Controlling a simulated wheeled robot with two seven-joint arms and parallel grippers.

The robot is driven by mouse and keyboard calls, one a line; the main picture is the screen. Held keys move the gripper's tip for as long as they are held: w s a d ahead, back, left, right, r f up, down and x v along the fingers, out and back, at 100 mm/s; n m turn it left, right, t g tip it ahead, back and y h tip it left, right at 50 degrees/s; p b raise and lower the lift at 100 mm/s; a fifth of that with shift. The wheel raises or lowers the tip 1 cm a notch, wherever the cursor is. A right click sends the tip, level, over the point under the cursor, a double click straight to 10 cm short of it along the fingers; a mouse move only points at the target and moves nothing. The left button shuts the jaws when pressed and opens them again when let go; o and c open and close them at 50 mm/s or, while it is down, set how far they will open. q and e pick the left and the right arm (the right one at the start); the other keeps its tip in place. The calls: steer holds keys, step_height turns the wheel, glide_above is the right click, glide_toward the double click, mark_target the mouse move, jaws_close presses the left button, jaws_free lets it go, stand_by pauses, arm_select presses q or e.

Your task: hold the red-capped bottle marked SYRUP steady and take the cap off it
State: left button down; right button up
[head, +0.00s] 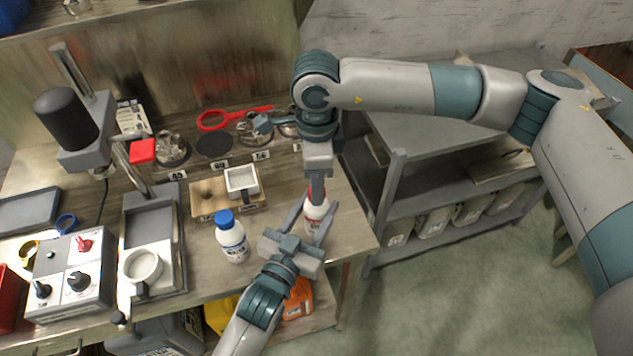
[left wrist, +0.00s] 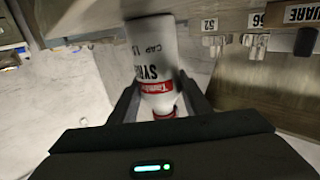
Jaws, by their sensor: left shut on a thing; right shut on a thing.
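The white SYRUP bottle (head: 315,213) is upright near the right end of the bench. My left gripper (head: 308,220) comes from below with one finger on each side of it and is shut on its body. In the left wrist view the bottle (left wrist: 152,50) shows its SYRUP lettering and a red band between the dark fingers. My right gripper (head: 317,188) points straight down from above and is shut on the red cap, mostly hidden between its fingers. The cap is at the bottle's top; I cannot tell whether it is loose. Whether the base touches the bench is unclear.
A white bottle with a blue cap (head: 232,238) stands to the left. A control box (head: 70,275) and a press stand (head: 150,255) fill the left. Grey shelves (head: 440,185) stand at right.

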steer(key=n, duration=1.1)
steer(key=shift+n, duration=0.3)
steer(key=n, duration=1.1)
steer(key=shift+r, duration=0.1)
steer(key=n, duration=0.4)
steer(key=shift+d+n, duration=0.1)
steer(key=shift+n, duration=0.3)
steer(key=n, duration=0.3)
steer(key=o, duration=1.2)
